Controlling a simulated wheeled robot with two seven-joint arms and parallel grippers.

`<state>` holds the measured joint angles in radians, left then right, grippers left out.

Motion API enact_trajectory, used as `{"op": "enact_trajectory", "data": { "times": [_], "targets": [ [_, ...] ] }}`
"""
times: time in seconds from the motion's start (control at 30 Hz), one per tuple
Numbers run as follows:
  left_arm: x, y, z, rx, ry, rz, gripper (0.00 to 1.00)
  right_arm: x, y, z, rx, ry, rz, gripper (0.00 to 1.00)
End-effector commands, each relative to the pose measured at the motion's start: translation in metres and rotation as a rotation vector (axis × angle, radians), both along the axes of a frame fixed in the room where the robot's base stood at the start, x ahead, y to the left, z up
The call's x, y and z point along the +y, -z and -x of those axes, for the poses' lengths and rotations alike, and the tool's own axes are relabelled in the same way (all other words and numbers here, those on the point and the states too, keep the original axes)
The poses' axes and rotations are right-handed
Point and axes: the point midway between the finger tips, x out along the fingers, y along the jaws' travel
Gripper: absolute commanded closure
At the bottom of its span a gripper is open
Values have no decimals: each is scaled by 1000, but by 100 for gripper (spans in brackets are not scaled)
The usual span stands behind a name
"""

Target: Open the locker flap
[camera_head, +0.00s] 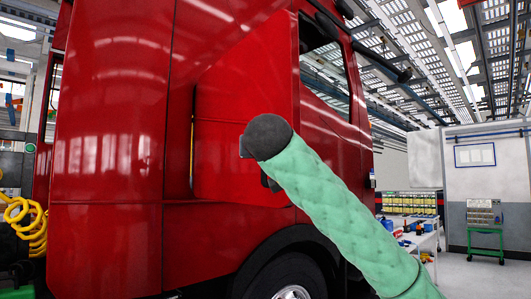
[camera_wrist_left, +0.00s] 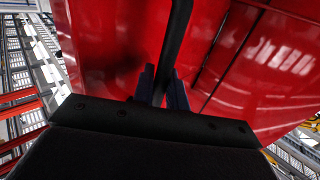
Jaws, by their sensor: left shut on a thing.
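The locker flap (camera_head: 235,110) is a glossy red panel on the side of a red truck cab (camera_head: 110,130). It stands at an angle to the cab side, with a narrow gap along its left edge. My green-sleeved arm reaches up from the lower right in the head view, its dark end in front of the flap's lower part and hiding the fingers. Red surfaces lie on both sides of the fingers. My right gripper is not visible.
A wheel (camera_head: 290,280) sits under a dark arch below the flap. A yellow coiled hose (camera_head: 25,222) hangs at the left. A table with small items (camera_head: 412,237) and a green stand (camera_head: 485,230) are at the right, with open floor around them.

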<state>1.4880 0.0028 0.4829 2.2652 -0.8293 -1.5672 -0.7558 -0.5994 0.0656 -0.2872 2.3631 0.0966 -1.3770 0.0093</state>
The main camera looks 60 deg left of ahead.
Motion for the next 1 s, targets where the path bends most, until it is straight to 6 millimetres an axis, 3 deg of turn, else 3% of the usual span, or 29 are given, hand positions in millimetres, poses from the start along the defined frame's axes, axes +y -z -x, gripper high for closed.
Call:
{"op": "enact_trajectory", "data": {
  "times": [0.17, 0.2, 0.7, 1.0],
  "targets": [
    [0, -2, 0, -2, -2, -3, 100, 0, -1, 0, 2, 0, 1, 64],
    [0, -2, 0, -2, -2, -3, 81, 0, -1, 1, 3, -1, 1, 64],
    [-2, 0, 1, -1, 0, -1, 81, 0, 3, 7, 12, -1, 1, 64],
    [-35, 1, 20, -3, 0, -2, 81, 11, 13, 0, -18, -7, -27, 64]
  ]
}}
